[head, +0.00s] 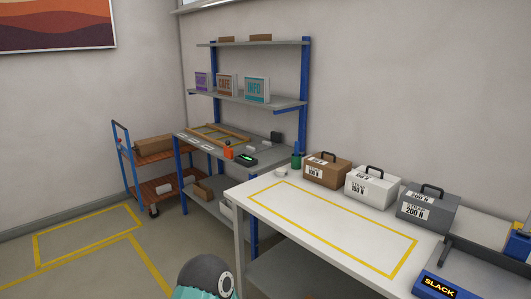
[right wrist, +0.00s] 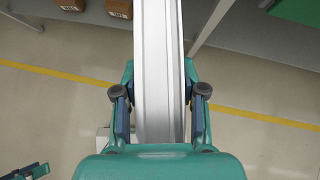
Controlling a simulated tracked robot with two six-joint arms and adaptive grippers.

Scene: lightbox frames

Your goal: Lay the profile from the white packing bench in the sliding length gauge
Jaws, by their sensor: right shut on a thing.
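The profile (right wrist: 158,60) is a long, pale silver-white channel that runs up and out of the top of the right wrist view. My right gripper (right wrist: 159,92) is shut on it, one finger on each side, above the floor. The profile does not show in the head view. A white bench (head: 300,212) with an empty yellow outline stands at the front right in the head view. At its right end is a grey and blue device (head: 452,285) with a lit "SLACK" sign, cut off by the frame; I cannot tell if it is the length gauge. A teal and dark piece, perhaps my left gripper (right wrist: 25,172), shows at the wrist view's lower left corner.
A brown case (head: 326,172), a white case (head: 371,188) and a grey case (head: 427,210) line the white bench's back edge. A grey workbench (head: 262,146) with shelves stands behind, left of it a blue trolley (head: 165,183). The floor at left is clear.

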